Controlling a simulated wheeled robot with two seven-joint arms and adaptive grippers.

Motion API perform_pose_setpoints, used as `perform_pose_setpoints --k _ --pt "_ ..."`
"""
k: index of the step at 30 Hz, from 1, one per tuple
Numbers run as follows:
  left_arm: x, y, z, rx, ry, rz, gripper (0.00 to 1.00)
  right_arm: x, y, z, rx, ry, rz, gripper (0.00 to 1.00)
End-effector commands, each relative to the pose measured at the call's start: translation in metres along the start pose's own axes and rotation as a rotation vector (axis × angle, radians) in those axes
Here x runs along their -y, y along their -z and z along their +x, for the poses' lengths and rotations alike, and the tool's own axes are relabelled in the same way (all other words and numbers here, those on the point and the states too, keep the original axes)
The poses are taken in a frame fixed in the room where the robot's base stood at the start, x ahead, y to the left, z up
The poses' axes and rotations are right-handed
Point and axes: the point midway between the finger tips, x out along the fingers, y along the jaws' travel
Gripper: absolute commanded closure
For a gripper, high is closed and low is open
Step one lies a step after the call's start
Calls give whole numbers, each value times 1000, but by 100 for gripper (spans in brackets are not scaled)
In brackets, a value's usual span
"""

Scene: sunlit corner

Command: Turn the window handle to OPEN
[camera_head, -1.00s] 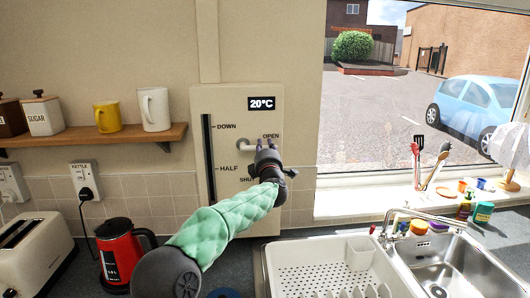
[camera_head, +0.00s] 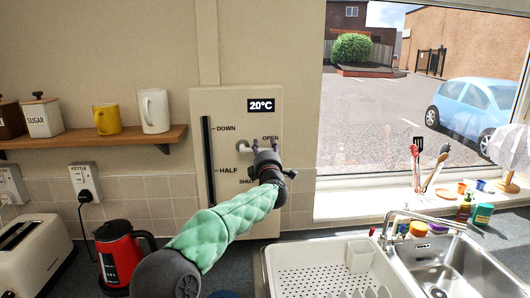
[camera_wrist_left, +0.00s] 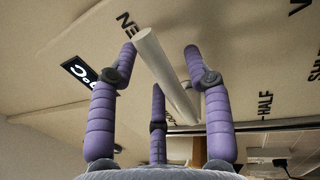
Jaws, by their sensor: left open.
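The pale wall panel (camera_head: 230,215) carries the window handle (camera_head: 241,145), a light rod that lies about level, its right part hidden behind my gripper. The word OPEN stands just above the gripper, and SHUT (camera_head: 245,181) lower down, partly covered. My left gripper (camera_head: 264,143) is open at the handle. In the left wrist view the handle (camera_wrist_left: 167,75) runs between the spread purple fingers of my gripper (camera_wrist_left: 165,65). I cannot tell whether a finger touches it. My right gripper is not in view.
A slot marked DOWN and HALF (camera_head: 209,160) runs left of the handle. A shelf (camera_head: 95,138) with mugs and jars is at left, above a red kettle (camera_head: 118,252) and toaster (camera_head: 32,255). The sink (camera_head: 455,265) and drying rack (camera_head: 315,280) are at lower right.

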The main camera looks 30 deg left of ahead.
Motion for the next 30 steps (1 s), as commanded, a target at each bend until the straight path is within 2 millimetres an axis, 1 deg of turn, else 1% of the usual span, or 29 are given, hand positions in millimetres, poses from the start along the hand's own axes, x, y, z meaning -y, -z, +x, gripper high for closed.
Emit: perform_pose_setpoints --k 5,8,18,21,25,30 --pt "-1 0 -11 1 -1 1 50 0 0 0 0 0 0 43" --pt "-1 -1 -24 2 0 1 50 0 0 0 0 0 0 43" --pt "0 -1 -83 3 1 0 50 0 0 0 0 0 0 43" --pt "0 -1 -98 3 1 -1 50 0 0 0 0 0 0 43" --pt "0 -1 -112 2 1 -1 50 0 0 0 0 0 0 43" --pt "1 0 -119 1 1 0 50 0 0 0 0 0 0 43"
